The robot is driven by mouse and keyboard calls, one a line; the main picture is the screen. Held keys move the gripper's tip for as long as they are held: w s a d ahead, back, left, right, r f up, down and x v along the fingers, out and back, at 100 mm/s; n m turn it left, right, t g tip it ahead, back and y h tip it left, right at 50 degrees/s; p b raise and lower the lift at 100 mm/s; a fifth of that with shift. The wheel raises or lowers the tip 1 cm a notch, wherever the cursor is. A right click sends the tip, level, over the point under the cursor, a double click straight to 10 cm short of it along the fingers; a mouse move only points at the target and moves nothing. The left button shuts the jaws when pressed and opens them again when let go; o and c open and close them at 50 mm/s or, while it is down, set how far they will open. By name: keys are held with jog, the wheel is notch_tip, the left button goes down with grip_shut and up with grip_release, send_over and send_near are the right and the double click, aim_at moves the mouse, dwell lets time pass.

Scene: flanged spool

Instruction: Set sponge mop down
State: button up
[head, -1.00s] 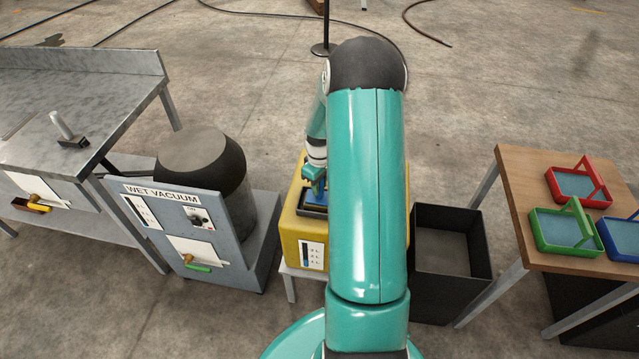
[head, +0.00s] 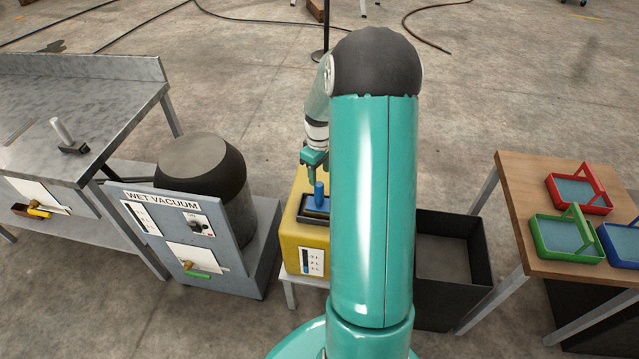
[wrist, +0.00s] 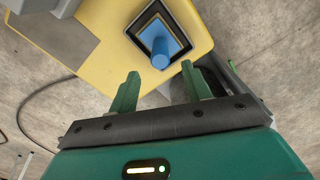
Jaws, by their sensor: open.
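The sponge mop, a blue upright handle (head: 319,190) on a blue pad, stands in the dark-rimmed recess on top of the yellow box (head: 313,236). In the wrist view the handle (wrist: 160,52) and its flat blue pad sit inside the dark frame. My gripper (head: 314,170) is above the handle, apart from it. In the wrist view my gripper (wrist: 160,90) is open, its two green fingers spread with nothing between them. My arm hides the right part of the yellow box in the head view.
The wet vacuum (head: 195,235) stands left of the box, and a metal bench (head: 75,135) with a grey-handled tool (head: 66,138) is farther left. An open black bin (head: 455,265) stands right, beside a wooden table (head: 520,185) with red, green and blue trays.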

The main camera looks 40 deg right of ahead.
notch_tip(320, 180, up, 4)
jog(key=shift+f, duration=0.2)
jog(key=shift+a+r, duration=0.15)
jog(key=s+a+r+t+h, duration=0.1)
jog(key=s+a+r, duration=0.1)
jog(key=a+r, duration=0.65)
jog(key=s+a+r+t, duration=0.1)
jog(key=s+a+r, duration=0.1)
jog(key=a+r, duration=0.6)
jog(key=s+a+r+m+t, duration=0.1)
jog(key=s+a+r, duration=0.1)
jog(key=s+a, duration=0.4)
jog(key=s+a+r+m+t+y, duration=0.1)
jog(key=s+a+r+t, duration=0.1)
jog(key=s+a, duration=0.4)
jog(key=shift+s+a+r+t, duration=0.25)
jog(key=shift+s+a+t, duration=0.1)
jog(key=shift+a, duration=0.85)
jog(key=shift+c, duration=0.4)
